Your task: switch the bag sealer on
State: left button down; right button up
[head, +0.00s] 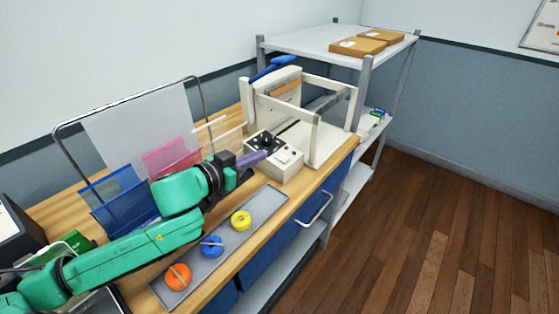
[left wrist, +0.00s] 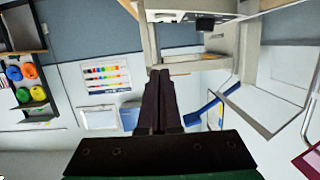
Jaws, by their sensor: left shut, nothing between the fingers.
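The bag sealer (head: 310,135) is a cream-white frame with a blue handle (head: 272,70), standing at the far end of the wooden bench. Its control box (head: 283,168) is at the front, with a black panel and dark knob (head: 265,141) on top and a small pale switch beside the panel. My left gripper (head: 260,156) is shut and empty, its purplish fingers at the left side of the control box; I cannot tell whether they touch it. In the left wrist view the shut fingers (left wrist: 160,78) point toward the sealer's frame (left wrist: 195,65). My right gripper is not in view.
A grey tray (head: 262,208) with orange, blue and yellow rolls lies along the bench front. Blue and pink bag holders (head: 122,200) and a wire frame stand behind my left arm. A shelf rack (head: 310,42) with cardboard packets stands beyond the bench. The floor at right is clear.

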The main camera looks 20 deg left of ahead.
pick_arm(q)
jog(key=shift+w+a+f, duration=0.1)
jog(key=shift+f, duration=0.05)
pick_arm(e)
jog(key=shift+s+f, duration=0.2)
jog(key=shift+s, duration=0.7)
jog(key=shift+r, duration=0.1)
pick_arm(q)
jog(key=p, duration=0.3)
send_over(281, 166)
notch_tip(281, 166, down, 2)
jog(key=shift+w, duration=0.15)
notch_tip(281, 166, down, 4)
jog(key=shift+r, duration=0.2)
jog(key=shift+s+a+f, duration=0.1)
jog(key=shift+s+f, duration=0.1)
jog(key=shift+f, duration=0.2)
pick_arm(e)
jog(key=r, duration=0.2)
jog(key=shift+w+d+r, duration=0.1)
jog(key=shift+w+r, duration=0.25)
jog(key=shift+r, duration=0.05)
